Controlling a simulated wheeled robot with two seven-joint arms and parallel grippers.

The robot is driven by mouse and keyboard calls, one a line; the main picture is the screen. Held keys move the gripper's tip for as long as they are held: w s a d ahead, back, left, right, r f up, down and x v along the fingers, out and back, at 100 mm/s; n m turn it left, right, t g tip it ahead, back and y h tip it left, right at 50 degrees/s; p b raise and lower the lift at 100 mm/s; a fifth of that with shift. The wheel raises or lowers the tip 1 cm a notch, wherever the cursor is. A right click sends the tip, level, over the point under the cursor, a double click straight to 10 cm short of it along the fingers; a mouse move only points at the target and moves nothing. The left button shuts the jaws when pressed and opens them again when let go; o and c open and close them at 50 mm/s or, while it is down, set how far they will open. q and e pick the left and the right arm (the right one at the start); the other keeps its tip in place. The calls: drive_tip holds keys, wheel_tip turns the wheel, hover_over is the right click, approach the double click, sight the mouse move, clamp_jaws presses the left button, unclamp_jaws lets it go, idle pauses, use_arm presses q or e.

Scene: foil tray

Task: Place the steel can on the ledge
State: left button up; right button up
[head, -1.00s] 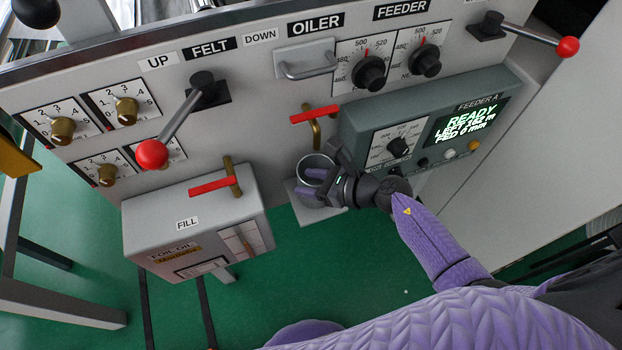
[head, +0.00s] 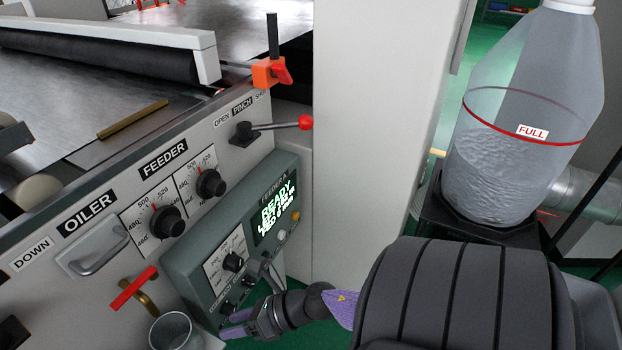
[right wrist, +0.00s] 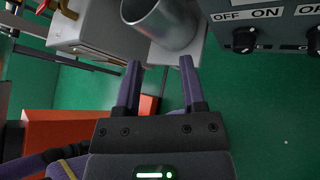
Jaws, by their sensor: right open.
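The steel can (head: 172,331) is an open-topped grey metal cup at the lower edge of the head view. It stands upright on the pale ledge (head: 210,340) below the red-handled oiler tap (head: 134,289). In the right wrist view the can (right wrist: 163,24) rests on the ledge (right wrist: 190,52), just beyond my fingertips. My right gripper (head: 228,324) is open and empty, to the right of the can and apart from it. Its two purple fingers also show in the right wrist view (right wrist: 160,63), pointing at the can. My left gripper is not in view.
The green-grey feeder box (head: 204,262) with knobs and a lit screen juts out above my right gripper. A pinch lever with a red ball (head: 305,122) sticks out above it. A large clear bottle (head: 520,130) stands at the right. Green floor lies below.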

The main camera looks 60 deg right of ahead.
drive_tip(key=s+d+f+m+g+h, duration=0.15)
drive_tip(key=s+f+m+h, duration=0.25)
drive_tip(key=s+f+m, duration=0.5)
drive_tip(key=s+d+f+m+g+h, duration=0.1)
drive_tip(key=s+f+m+g+h, duration=0.2)
drive_tip(key=f+m, duration=0.7)
drive_tip(key=s+a+f+m+g, duration=0.1)
drive_tip(key=s+m+g, duration=0.1)
drive_tip(key=s+m, duration=0.3)
drive_tip(key=s+a+f+m+g, duration=0.1)
drive_tip(key=s+f+m+g, duration=0.1)
drive_tip(key=s+m, duration=0.3)
drive_tip(key=s+a+f+m+g+h, duration=0.1)
drive_tip(key=s+m+g, duration=0.2)
drive_tip(key=s, duration=0.6)
drive_tip(key=shift+s+a+f+m, duration=0.15)
drive_tip(key=shift+s+a+m, duration=0.2)
drive_tip(key=shift+m, duration=0.65)
drive_tip(key=shift+w, duration=0.15)
